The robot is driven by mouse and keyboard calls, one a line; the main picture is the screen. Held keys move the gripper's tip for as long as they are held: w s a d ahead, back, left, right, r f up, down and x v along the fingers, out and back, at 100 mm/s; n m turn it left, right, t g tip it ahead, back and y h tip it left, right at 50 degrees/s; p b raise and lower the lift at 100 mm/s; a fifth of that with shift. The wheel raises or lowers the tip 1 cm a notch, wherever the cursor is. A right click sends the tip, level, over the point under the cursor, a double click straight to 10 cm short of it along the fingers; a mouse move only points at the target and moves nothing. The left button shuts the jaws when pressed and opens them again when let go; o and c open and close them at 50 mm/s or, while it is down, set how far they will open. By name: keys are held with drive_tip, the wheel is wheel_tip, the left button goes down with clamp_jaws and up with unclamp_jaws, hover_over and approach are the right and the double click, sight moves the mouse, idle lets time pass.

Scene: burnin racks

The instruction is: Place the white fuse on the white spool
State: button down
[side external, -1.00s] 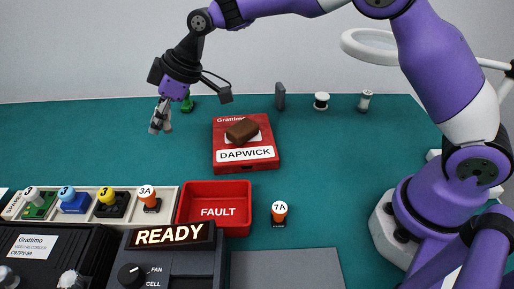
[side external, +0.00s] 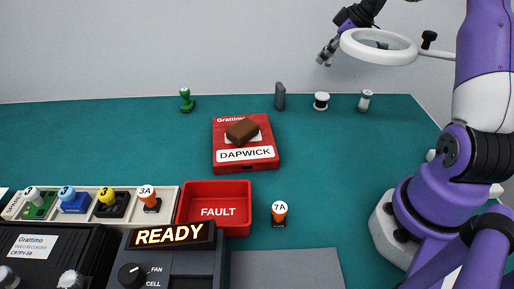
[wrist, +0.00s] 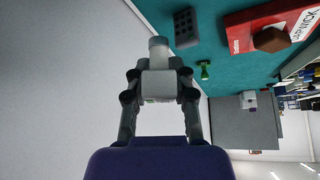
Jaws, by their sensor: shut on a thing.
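The white spool (side external: 321,101) stands upright on the green table near its back edge. My gripper (side external: 327,52) is high above the back of the table, above the spool in the picture and well apart from it. In the wrist view my gripper (wrist: 158,78) is shut on a pale cylindrical piece with a grey end, which I take to be the white fuse (wrist: 158,44). The fingers hide its lower part. The spool cannot be made out in the wrist view.
A white-and-grey cylinder (side external: 365,101) stands right of the spool. A dark grey block (side external: 280,96) stands left of it. A green stamp-like piece (side external: 187,100), a red box with a brown block (side external: 242,131), a red FAULT bin (side external: 247,207) and a white ring (side external: 380,46) also show.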

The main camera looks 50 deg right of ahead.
sight(319, 95)
wheel_tip(319, 95, down, 9)
drive_tip(key=shift+r, duration=0.15)
idle(0.4)
drive_tip(key=c, duration=0.7)
unclamp_jaws()
drive_tip(key=v, duration=1.2)
drive_tip(key=shift+s, duration=0.1)
